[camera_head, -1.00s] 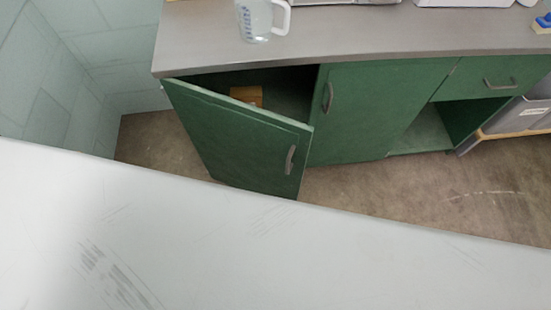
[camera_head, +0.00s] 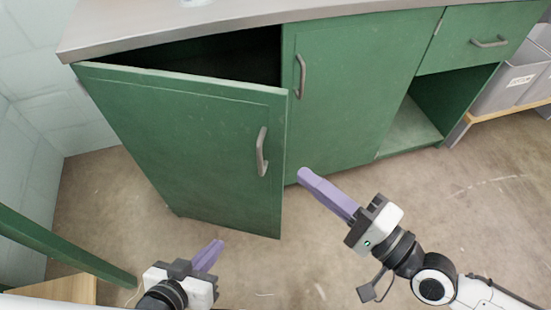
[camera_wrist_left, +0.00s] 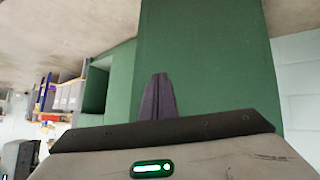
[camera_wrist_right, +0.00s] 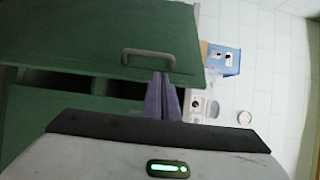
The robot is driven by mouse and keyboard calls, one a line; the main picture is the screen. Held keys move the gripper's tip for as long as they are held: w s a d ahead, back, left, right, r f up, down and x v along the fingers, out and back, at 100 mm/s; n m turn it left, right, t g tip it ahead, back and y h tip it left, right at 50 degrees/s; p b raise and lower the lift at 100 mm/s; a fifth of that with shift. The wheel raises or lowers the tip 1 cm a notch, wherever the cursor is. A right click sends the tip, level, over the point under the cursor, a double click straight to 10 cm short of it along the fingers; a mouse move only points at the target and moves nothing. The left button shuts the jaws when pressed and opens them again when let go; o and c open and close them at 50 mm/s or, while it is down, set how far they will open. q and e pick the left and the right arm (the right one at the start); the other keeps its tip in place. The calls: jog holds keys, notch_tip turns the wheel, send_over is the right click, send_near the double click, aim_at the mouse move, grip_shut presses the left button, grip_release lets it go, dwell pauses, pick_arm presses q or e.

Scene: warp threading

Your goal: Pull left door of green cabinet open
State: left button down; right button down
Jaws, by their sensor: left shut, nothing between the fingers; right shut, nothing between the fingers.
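The green cabinet's left door (camera_head: 180,140) stands partly open in the head view, with a dark gap behind its top edge. Its grey handle (camera_head: 262,152) is near the door's free edge. My left gripper (camera_head: 214,250) is shut and empty, low in front of the door. My right gripper (camera_head: 303,174) is shut and empty, just right of the door's free edge and apart from the handle. In the right wrist view, its fingers (camera_wrist_right: 162,80) point toward a grey handle (camera_wrist_right: 148,55) on a green panel. The left wrist view shows the left fingers (camera_wrist_left: 158,82) before a green panel.
The closed middle door (camera_head: 355,90) with its handle, a drawer (camera_head: 480,40) and an open compartment (camera_head: 410,130) are to the right. A grey countertop (camera_head: 200,22) runs above. Grey bins (camera_head: 505,85) stand far right. Bare floor (camera_head: 330,250) lies in front.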

aim_at(276, 153)
pick_arm(q)
jog(key=shift+w+a+r+p, duration=0.1)
jog(key=shift+r+p, duration=0.1)
jog(key=shift+p, duration=0.5)
pick_arm(e)
jog(key=shift+x, duration=4.65)
jog(key=shift+r, duration=0.1)
